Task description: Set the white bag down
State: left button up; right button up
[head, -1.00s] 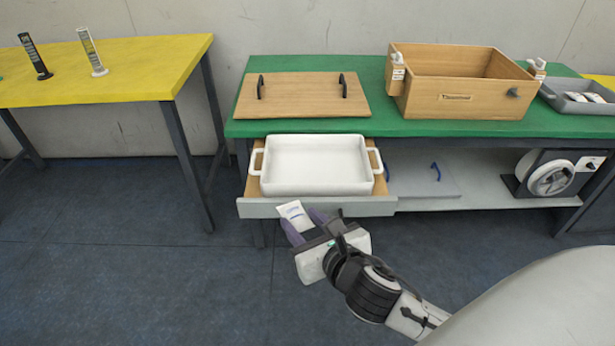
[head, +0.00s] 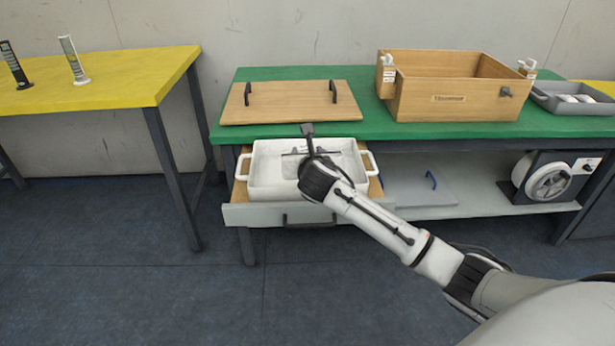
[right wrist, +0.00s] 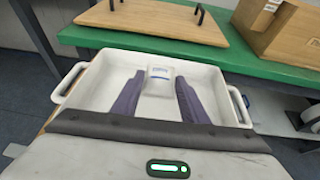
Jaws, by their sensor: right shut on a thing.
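In the head view my right wrist hides most of the fingers and the bag. The dish also fills the middle of the right wrist view (right wrist: 78,92). My left gripper is out of view.
The dish stands in an open drawer (head: 255,215) under the green table (head: 360,127). On the table are a wooden lid (head: 290,103) with black handles, a wooden box (head: 440,105) and a grey tray (head: 560,106). A yellow table (head: 120,85) is at left.

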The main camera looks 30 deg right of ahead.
jog(key=shift+f, duration=0.6)
notch_tip(320, 180, down, 4)
jog(key=shift+r+b, duration=0.1)
jog(key=shift+b, duration=0.75)
jog(key=shift+f, duration=0.45)
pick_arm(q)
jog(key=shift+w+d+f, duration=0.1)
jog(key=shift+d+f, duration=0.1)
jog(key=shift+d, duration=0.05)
pick_arm(e)
jog(key=shift+r, duration=0.1)
jog(key=o, duration=1.4)
jog(key=shift+c, duration=0.2)
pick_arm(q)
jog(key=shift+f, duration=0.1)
